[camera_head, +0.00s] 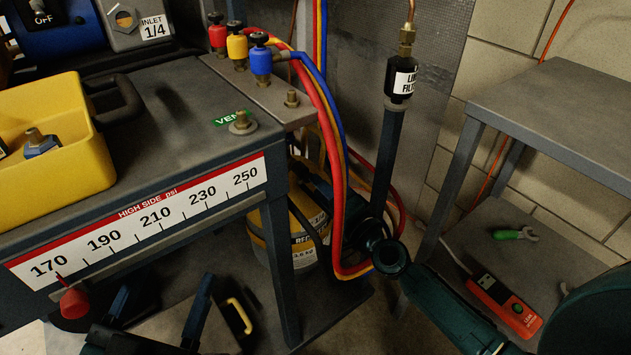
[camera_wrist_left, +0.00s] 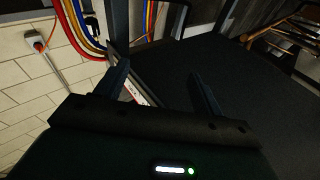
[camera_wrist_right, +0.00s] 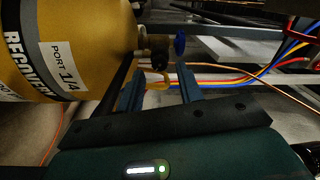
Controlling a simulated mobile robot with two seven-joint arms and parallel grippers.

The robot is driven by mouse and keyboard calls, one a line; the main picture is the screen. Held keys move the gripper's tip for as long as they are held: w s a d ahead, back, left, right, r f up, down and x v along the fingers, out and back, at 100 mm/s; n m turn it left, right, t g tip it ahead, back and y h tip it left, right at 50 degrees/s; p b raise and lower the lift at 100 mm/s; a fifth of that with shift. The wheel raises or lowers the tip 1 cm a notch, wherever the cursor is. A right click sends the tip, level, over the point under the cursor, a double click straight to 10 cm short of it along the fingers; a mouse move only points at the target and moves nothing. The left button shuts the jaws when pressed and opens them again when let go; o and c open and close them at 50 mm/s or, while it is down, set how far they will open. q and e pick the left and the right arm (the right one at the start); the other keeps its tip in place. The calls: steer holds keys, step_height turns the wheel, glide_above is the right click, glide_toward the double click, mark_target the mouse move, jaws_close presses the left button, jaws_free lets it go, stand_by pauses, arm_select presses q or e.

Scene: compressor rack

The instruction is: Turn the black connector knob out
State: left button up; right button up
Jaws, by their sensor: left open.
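A black knob-like piece (camera_wrist_right: 157,50) sits at the valve end of the yellow recovery cylinder (camera_wrist_right: 60,30) in the right wrist view, with a blue knob (camera_wrist_right: 180,44) to its right. I take it for the black connector knob. My left gripper (camera_head: 160,303) is open and empty, low in front of the bench.
Red, yellow and blue hoses (camera_head: 335,190) hang between the bench leg and my right arm. The bench (camera_head: 170,130) carries a yellow bin (camera_head: 70,180) and red, yellow and blue valves. A grey shelf (camera_head: 570,110) stands right, with a red device (camera_head: 505,305) below.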

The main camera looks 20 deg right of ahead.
arm_select(q)
steer(key=a+m+y+p, duration=0.1)
steer(key=p, duration=0.4)
steer(key=shift+s+a+g, duration=0.1)
steer(key=shift+g, duration=0.2)
arm_select(e)
steer(key=w+m, duration=0.1)
steer(key=m, duration=0.6)
steer(key=w+m, duration=0.1)
steer(key=m, duration=0.6)
steer(key=a+m, duration=0.1)
steer(key=m, duration=0.6)
steer(key=shift+w, duration=0.4)
steer(key=shift+c, duration=0.2)
steer(key=shift+r, duration=0.1)
steer(key=c, duration=0.6)
arm_select(q)
steer(key=shift+r, duration=0.15)
arm_select(e)
steer(key=shift+c, duration=0.5)
